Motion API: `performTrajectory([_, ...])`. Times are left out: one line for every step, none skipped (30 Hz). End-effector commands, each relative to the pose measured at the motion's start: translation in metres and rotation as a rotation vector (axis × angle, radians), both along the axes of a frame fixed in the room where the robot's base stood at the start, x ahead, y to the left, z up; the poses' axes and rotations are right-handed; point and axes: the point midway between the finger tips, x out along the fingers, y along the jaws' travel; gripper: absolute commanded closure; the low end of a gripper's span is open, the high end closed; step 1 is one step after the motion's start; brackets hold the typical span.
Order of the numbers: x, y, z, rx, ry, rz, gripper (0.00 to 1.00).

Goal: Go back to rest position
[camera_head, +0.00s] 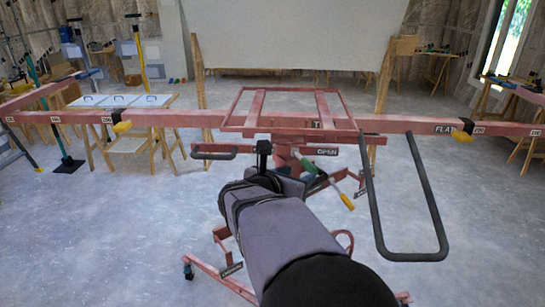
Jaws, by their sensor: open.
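The red panel lift (190,118) stands ahead, with a long horizontal crossbar and a rectangular frame at its top middle. The crossbar bears yellow-tipped catches at left (122,127) and right (461,135). A large black loop handle (436,215) hangs on the right, and a smaller dark handle (214,154) is at the left. My arm reaches up from the bottom edge, and my gripper (264,148) is in front of the lift's centre, below the frame. It is open, with nothing seen in it. My arm hides part of the lift's mast and base.
A green-handled lever (308,165) and a yellow-tipped lever (346,201) are close right of my gripper. A wooden table (130,150) with white panels stands behind left. A large white board (300,35) leans at the back. Grey floor is open at left and right.

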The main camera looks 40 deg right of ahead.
Motion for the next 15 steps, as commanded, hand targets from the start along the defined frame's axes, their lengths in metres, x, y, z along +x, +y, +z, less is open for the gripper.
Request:
performTrajectory([0.0,0.0,0.0,0.0,0.0,0.0,0.56])
performTrajectory([0.0,0.0,0.0,0.0,0.0,0.0,0.56])
performTrajectory([0.0,0.0,0.0,0.0,-0.001,0.0,0.56])
performTrajectory([0.0,0.0,0.0,0.002,-0.005,-0.002,0.56])
performTrajectory([0.0,0.0,0.0,0.004,-0.012,-0.005,0.56])
performTrajectory([0.0,0.0,0.0,0.01,-0.026,-0.011,0.56])
performTrajectory([0.0,0.0,0.0,0.015,-0.041,-0.017,0.56])
performTrajectory([0.0,0.0,0.0,0.022,-0.06,-0.025,0.56])
performTrajectory([0.0,0.0,0.0,0.034,-0.092,-0.037,0.56])
performTrajectory([0.0,0.0,0.0,0.045,-0.122,-0.049,0.56])
performTrajectory([0.0,0.0,-0.001,0.059,-0.157,-0.064,0.56])
performTrajectory([0.0,0.001,-0.002,0.087,-0.214,-0.091,0.56])
performTrajectory([-0.001,0.001,-0.005,0.117,-0.264,-0.118,0.56])
performTrajectory([-0.003,0.003,-0.01,0.16,-0.322,-0.156,0.56])
performTrajectory([-0.007,0.006,-0.019,0.225,-0.405,-0.217,0.56])
